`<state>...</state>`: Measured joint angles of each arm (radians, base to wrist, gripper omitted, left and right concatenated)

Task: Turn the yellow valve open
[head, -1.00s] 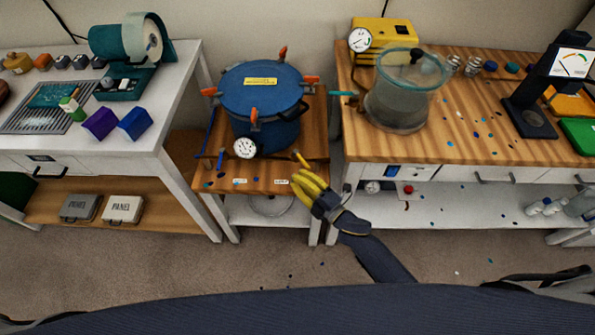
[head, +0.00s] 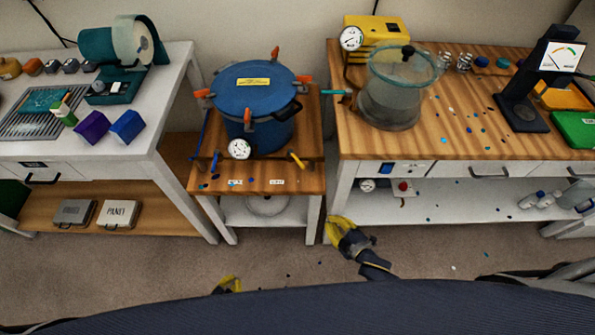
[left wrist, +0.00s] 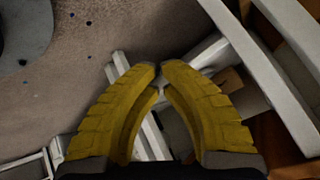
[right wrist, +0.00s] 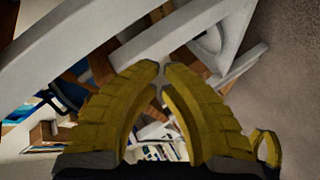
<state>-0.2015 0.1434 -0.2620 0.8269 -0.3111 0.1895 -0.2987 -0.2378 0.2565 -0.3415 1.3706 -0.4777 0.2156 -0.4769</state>
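The yellow valve (head: 297,160) is a small handle at the front right of the small wooden stand, below the blue pressure pot (head: 255,92). It lies slanted, and nothing touches it. My right gripper (head: 338,228) is in front of the stand's right legs, below and to the right of the valve and apart from it. In the right wrist view its fingertips (right wrist: 160,70) nearly meet, with nothing between them. My left gripper (head: 228,284) shows only partly at the bottom edge of the head view. In the left wrist view its fingertips (left wrist: 158,70) come together, empty. Neither wrist view clearly shows the valve.
A round gauge (head: 239,149) and a blue handle (head: 214,162) are at the stand's front left. Orange clamps ring the pot lid. A clear vacuum chamber (head: 395,95) stands on the right bench, and a white bench (head: 120,150) is at left. The floor in front is open.

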